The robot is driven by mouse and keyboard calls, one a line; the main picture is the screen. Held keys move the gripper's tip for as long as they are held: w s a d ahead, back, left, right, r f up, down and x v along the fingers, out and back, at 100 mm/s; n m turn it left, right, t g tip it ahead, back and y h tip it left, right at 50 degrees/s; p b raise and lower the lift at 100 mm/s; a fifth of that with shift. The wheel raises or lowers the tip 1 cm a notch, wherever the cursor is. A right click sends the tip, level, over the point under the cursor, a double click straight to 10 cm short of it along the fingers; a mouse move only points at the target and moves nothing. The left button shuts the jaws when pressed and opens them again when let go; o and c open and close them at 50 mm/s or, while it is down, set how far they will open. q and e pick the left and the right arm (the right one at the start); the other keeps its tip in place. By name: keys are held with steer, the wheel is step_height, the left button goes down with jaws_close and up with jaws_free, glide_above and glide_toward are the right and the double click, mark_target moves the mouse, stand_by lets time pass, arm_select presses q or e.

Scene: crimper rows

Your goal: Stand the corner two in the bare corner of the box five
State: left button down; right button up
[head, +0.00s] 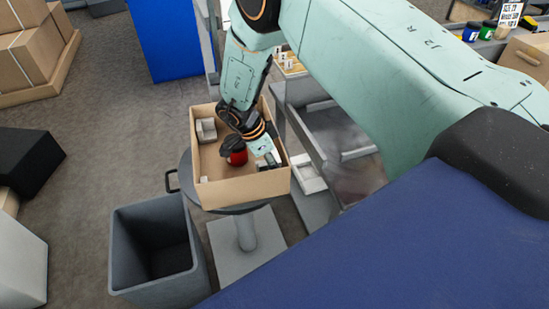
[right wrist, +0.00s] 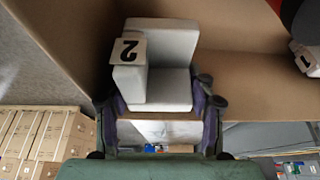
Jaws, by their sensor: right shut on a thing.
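The open cardboard box (head: 240,190) stands on a round grey pedestal table in the head view. My right gripper (head: 268,158) reaches into its right front part. In the right wrist view, my right gripper (right wrist: 158,108) is shut on the light grey corner two (right wrist: 165,88), with a finger on each side. Its "2" label shows. Corner two is close to where two box walls meet; I cannot tell whether it touches them or the floor. A grey corner piece (head: 206,131) sits in the back left of the box. My left gripper is not in view.
A red item with a dark top (head: 238,157) stands mid-box, partly behind my gripper. A corner piece marked "1" (right wrist: 306,60) shows at right in the wrist view. A small white piece (head: 203,179) is at the box's front left. A grey bin (head: 155,245) stands below left.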

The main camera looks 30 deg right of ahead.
steer(key=shift+f+b, duration=0.95)
steer(key=shift+f, duration=1.2)
steer(key=shift+f, duration=0.1)
steer(key=o, duration=0.8)
steer(key=shift+c, duration=0.2)
steer(key=v, duration=1.2)
steer(key=shift+w, duration=0.1)
